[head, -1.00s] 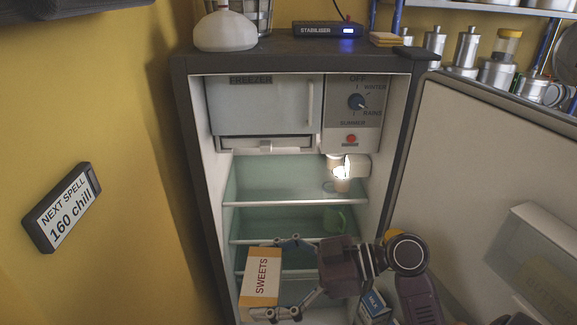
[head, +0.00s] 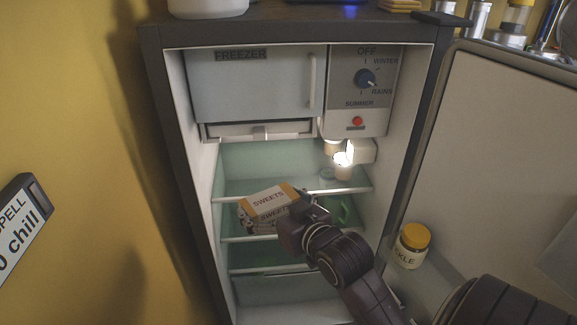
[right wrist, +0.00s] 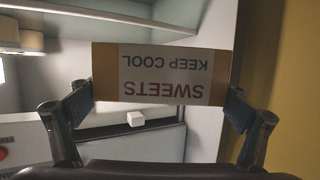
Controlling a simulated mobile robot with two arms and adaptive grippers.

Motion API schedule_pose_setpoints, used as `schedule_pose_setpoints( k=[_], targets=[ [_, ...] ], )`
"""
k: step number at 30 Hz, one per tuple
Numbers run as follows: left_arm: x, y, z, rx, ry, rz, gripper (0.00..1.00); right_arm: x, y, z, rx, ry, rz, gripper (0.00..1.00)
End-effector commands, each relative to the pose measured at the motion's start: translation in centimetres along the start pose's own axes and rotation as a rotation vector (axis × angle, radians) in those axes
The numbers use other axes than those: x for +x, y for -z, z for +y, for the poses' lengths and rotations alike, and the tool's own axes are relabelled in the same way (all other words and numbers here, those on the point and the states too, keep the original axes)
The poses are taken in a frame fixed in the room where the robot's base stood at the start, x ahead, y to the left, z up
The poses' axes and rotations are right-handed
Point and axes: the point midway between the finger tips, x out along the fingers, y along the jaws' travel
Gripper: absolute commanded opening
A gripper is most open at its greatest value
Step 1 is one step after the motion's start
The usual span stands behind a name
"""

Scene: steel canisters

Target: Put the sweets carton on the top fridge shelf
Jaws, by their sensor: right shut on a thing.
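The sweets carton (head: 268,199), white with orange-brown ends, is gripped by my right gripper (head: 276,211), which is shut on it. It is held in front of the open fridge and in the picture overlaps the front edge of the top shelf (head: 232,187). I cannot tell whether it touches the shelf. In the right wrist view the carton (right wrist: 165,75) sits between both fingers of the gripper (right wrist: 160,100), its lettering upside down. The shelf's left and middle look clear. My left gripper is not in view.
A lit pale cup-like item (head: 342,172) stands at the top shelf's right. The freezer box (head: 255,90) and control panel (head: 358,90) hang above. A green item (head: 344,211) is on the shelf below. A yellow-lidded jar (head: 412,246) is by the open door (head: 500,160).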

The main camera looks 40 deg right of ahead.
Motion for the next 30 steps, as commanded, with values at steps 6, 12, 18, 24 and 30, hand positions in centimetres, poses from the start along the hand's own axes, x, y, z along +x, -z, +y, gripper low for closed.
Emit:
schedule_pose_setpoints(
  k=[6,12,18,24,30],
  targets=[
    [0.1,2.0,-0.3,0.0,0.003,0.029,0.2,0.6,1.5,1.0,0.013,-0.051,0.003,0.57],
    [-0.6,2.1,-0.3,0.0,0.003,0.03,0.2,4.6,2.9,3.2,0.013,-0.054,0.002,0.57],
    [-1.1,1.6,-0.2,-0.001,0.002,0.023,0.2,8.9,4.1,5.3,0.015,-0.053,0.001,0.57],
    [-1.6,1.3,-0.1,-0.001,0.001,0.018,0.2,12.9,5.3,7.3,0.015,-0.053,0.001,0.57],
    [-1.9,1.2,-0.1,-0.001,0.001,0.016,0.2,16.4,6.4,9.1,0.015,-0.052,0.001,0.57]
  ],
)
